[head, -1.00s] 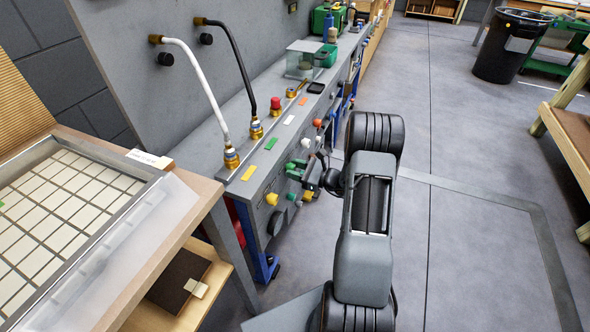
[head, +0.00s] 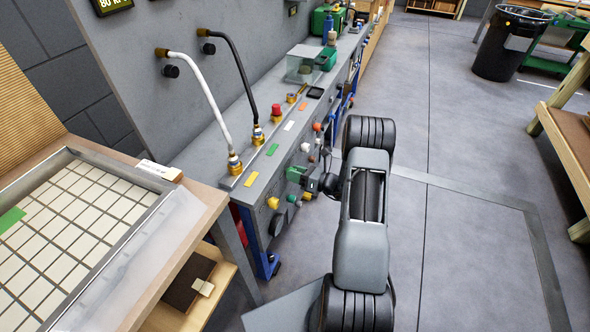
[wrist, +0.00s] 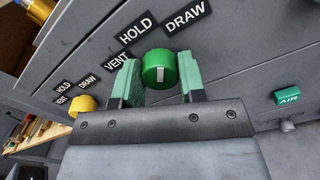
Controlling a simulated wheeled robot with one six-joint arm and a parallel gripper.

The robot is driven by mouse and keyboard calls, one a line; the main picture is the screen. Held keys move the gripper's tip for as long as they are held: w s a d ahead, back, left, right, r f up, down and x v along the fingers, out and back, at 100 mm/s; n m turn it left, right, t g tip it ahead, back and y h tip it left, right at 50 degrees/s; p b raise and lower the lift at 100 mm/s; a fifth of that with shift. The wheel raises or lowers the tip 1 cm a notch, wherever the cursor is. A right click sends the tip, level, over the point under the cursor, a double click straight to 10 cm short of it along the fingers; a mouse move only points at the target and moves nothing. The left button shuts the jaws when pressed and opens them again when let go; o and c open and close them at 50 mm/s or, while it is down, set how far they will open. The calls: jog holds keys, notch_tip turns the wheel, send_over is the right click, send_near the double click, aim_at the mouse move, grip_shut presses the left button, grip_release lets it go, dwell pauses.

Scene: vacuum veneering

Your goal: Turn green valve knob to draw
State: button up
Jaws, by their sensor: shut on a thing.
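The green valve knob (wrist: 159,66) is on the grey panel, between the two green-padded fingers of my gripper (wrist: 160,82) in the wrist view. My gripper is shut on it. The white mark on the knob points straight up in the picture, roughly between the HOLD label (wrist: 136,27) and the DRAW label (wrist: 187,16). The VENT label (wrist: 118,61) is at the knob's upper left, partly behind the left finger. In the head view my gripper (head: 297,176) is at the bench front and hides the green knob.
A yellow knob (wrist: 84,103) with its own labels is left of my gripper. In the head view, white and black hoses (head: 202,95) rise from the bench top. Open floor (head: 460,240) lies to the right.

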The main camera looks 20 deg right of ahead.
jog(key=m+p, duration=0.2)
jog(key=m, duration=0.2)
jog(key=shift+m, duration=0.4)
jog(key=shift+p, duration=0.3)
jog(key=o, duration=0.9)
jog(key=shift+d, duration=0.1)
jog(key=v, duration=1.3)
jog(key=shift+s+d, duration=0.2)
jog(key=shift+s, duration=0.2)
